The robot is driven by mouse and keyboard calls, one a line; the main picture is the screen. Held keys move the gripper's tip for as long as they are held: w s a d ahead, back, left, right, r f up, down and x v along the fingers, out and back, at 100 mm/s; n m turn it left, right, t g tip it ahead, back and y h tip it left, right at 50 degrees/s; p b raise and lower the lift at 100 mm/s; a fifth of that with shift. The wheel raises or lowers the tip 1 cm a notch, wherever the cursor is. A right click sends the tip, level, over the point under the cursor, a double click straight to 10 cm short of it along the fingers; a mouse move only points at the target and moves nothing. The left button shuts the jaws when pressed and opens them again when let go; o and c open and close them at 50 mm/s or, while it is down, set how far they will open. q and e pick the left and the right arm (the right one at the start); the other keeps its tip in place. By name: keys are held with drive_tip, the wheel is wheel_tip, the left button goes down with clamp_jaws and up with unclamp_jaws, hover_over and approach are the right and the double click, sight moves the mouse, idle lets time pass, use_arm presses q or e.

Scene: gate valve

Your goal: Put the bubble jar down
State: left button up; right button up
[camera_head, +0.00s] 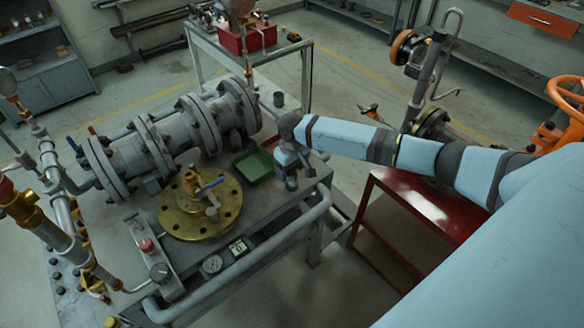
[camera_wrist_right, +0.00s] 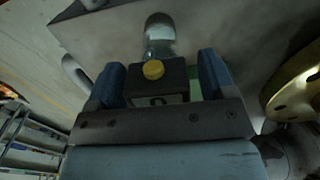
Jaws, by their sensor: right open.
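The bubble jar (camera_wrist_right: 160,32) shows in the right wrist view as a clear, rounded glass vessel, beyond the palm and between the lines of the two fingers. My right gripper (camera_wrist_right: 161,72) has its blue fingers spread apart on either side; I see no finger pressing the glass. In the head view my right gripper (camera_head: 288,158) points down at the right edge of the grey workbench (camera_head: 262,216). A small dark shape (camera_head: 291,183) below it may be the jar; the gripper covers part of it. My left gripper is in neither view.
Large grey pipework (camera_head: 170,135) fills the bench's back. A pipe rail (camera_head: 250,262) runs along the front. A red cart (camera_head: 425,205) stands under my right arm.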

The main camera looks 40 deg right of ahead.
wheel_tip(320, 180, up, 12)
drive_tip(key=shift+f, duration=0.1)
drive_tip(key=shift+a, duration=0.2)
drive_tip(key=s+a+f+n+t+y, duration=0.1)
drive_tip(key=s+a+f+t+y, duration=0.15)
drive_tip(key=s+a+f, duration=0.5)
drive_tip(key=s+a+f+n+t+y, duration=0.2)
drive_tip(key=s+a+f+t, duration=0.15)
drive_tip(key=a, duration=0.65)
drive_tip(key=s+f+t, duration=0.2)
drive_tip(key=s, duration=0.6)
drive_tip(key=s+f+t+h, duration=0.1)
drive_tip(key=s+f+t, duration=0.2)
drive_tip(key=s, duration=0.5)
drive_tip(key=shift+d+m, duration=0.3)
drive_tip(key=shift+f, duration=0.1)
